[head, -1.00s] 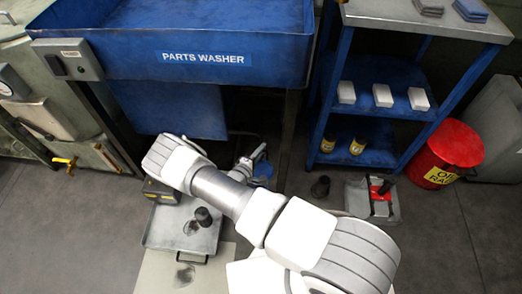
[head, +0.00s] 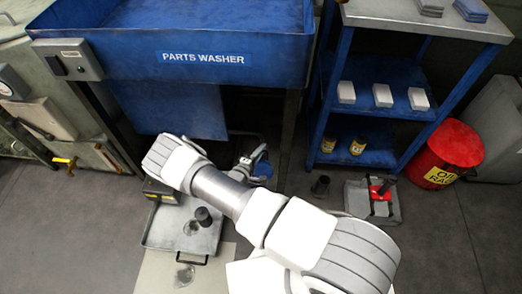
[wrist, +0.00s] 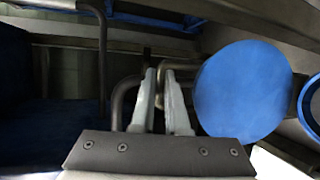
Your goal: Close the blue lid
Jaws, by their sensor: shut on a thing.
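The blue lid (wrist: 242,88) shows as a round, flat disc to the right of my fingers in the wrist view. A small blue part in the head view (head: 263,168), beside my gripper, appears to be the same lid. My gripper (wrist: 162,75) is shut on a bent metal rod (wrist: 168,66) that runs next to the lid and looks like its handle. The exact grip is partly hidden. In the head view my gripper (head: 245,163) is small, beyond my wrist and below the parts washer. A blue ring (wrist: 308,105) is cut off at the wrist view's right edge.
The blue parts washer (head: 200,60) stands above and behind my gripper. A grey tray (head: 160,235) with a dark cylinder (head: 204,216) lies at lower left.

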